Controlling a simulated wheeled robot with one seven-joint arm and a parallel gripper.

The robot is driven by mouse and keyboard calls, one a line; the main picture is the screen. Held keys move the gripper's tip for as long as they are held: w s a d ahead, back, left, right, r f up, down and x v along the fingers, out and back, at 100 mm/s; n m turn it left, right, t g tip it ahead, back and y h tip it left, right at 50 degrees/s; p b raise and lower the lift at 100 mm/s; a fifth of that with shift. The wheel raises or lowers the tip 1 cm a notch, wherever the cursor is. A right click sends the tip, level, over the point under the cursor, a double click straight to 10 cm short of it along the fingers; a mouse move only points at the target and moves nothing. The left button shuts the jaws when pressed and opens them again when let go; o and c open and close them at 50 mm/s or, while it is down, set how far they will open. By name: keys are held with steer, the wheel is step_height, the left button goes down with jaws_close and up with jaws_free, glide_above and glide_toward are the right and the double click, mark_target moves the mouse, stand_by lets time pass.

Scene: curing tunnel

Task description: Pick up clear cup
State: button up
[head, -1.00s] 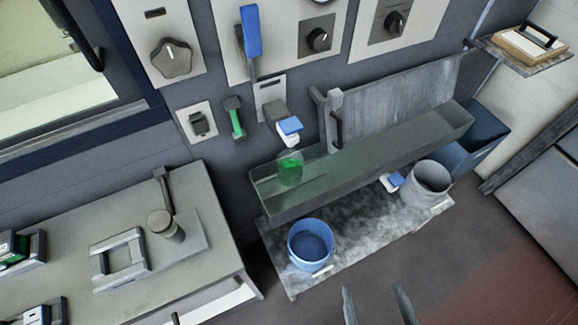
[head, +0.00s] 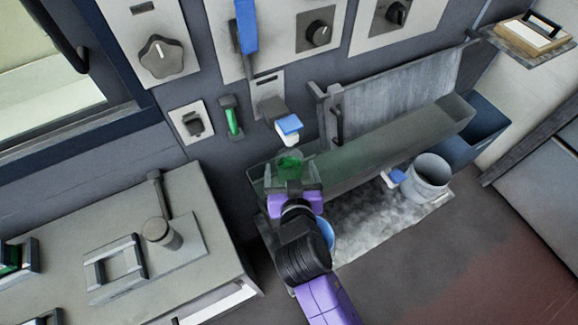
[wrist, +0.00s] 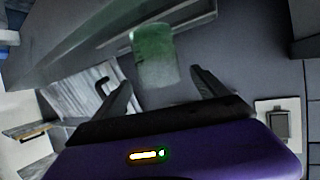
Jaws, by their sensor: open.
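The clear cup (head: 289,163) with green contents stands at the left end of the grey trough. It also shows in the wrist view (wrist: 155,57), ahead of the gap between the fingers and slightly left of its middle. My gripper (head: 291,181) is open, at the near side of the cup in the head view. In the wrist view its two fingers (wrist: 163,86) are spread apart with the cup beyond them. The cup's lower part is partly covered by my gripper in the head view. Contact between fingers and cup cannot be told.
A dispenser with a blue top (head: 289,125) hangs on the wall just above the cup. A blue bucket (head: 326,236) is mostly hidden behind my arm. A grey bucket (head: 428,176) stands to the right. A grey bench (head: 213,238) is at left.

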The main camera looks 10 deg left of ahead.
mark_target(288, 155)
steer(key=shift+f+p+x, duration=0.15)
steer(key=shift+p+x, duration=0.2)
steer(key=shift+x, duration=1.45)
steer(key=shift+f+p+x, duration=0.1)
steer(key=shift+p+x, duration=0.2)
steer(key=shift+x, duration=1.5)
steer(key=shift+s+d, duration=0.1)
steer(key=shift+s, duration=0.05)
steer(key=c, duration=1.6)
steer(key=shift+c, duration=1)
steer(key=shift+r, duration=0.2)
